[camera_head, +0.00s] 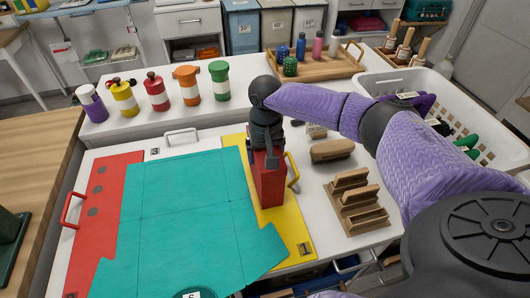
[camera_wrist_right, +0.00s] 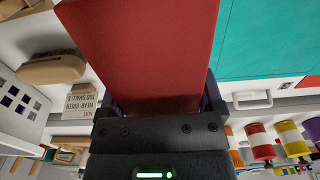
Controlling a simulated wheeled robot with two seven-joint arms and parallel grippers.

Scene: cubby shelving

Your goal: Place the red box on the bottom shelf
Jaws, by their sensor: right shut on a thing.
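The red box (camera_head: 270,186) is a tall, plain block. My right gripper (camera_head: 267,154) points down from above and is shut on the box's upper end. In the right wrist view, the red box (camera_wrist_right: 145,50) fills the upper middle, between the dark fingers. In the head view the box stands roughly upright over the yellow panel (camera_head: 297,232); whether it touches the panel I cannot tell. I cannot make out the bottom shelf clearly. My left gripper is not in view.
A teal sheet (camera_head: 185,215) lies left of the box, and a red panel (camera_head: 103,222) beyond it. Wooden blocks (camera_head: 357,203) are to the right. Several coloured bottles (camera_head: 157,92) line the raised back ledge. A white basket (camera_head: 478,105) stands at the right.

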